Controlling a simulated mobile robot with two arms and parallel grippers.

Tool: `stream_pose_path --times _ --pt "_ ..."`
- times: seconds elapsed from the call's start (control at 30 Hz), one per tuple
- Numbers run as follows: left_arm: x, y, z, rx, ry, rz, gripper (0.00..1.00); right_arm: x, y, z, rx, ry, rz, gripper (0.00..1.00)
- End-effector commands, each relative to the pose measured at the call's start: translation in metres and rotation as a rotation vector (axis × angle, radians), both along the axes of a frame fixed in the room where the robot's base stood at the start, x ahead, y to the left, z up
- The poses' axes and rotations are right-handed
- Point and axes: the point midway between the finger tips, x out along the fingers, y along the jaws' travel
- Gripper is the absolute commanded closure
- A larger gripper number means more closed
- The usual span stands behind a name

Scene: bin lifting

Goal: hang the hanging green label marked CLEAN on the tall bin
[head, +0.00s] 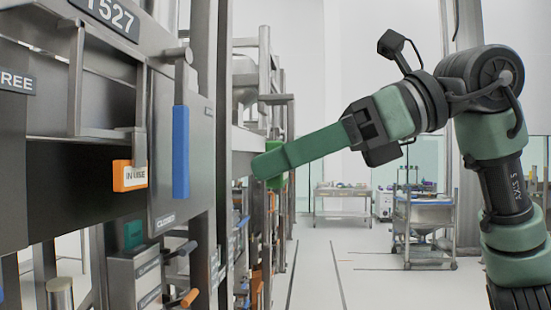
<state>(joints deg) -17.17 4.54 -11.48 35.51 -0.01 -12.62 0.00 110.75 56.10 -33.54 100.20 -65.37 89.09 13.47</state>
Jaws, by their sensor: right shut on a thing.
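My right gripper (262,165) reaches in from the right, its long green fingers pointing left. A large steel bin unit (105,85) fills the left side, with a plate reading 1527 on top. I cannot tell for certain that it is the tall bin. An orange-edged label (130,175) hangs on its front. The fingertips are to the right of this unit. My left gripper is not in view.
A blue handle (181,152) sticks out from the steel unit. More steel frames (265,100) stand in a row behind it. A steel cart (425,220) stands at the right, and a table (345,195) at the back. The floor (335,275) between is clear.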

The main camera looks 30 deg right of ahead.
Motion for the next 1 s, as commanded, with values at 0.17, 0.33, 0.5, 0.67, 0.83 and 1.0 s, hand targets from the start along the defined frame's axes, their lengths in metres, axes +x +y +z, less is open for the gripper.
stream_pose_path --times 0.17,0.33,0.5,0.67,0.83,1.0 --pt "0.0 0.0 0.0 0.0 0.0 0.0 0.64 0.0 0.0 0.0 0.001 -0.001 0.0 0.69" --pt "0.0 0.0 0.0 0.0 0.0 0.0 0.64 -0.006 -0.009 0.001 0.003 -0.002 -0.002 0.69" --pt "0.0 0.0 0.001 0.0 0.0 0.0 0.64 -0.016 -0.023 0.001 0.003 -0.002 -0.002 0.69" --pt "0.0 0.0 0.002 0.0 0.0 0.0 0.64 -0.025 -0.036 0.001 0.002 -0.001 -0.002 0.69" --pt "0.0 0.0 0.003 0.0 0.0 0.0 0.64 -0.035 -0.05 0.001 0.002 0.001 -0.002 0.69" --pt "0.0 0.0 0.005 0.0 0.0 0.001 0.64 -0.045 -0.064 0.001 0.002 0.0 -0.002 0.69"
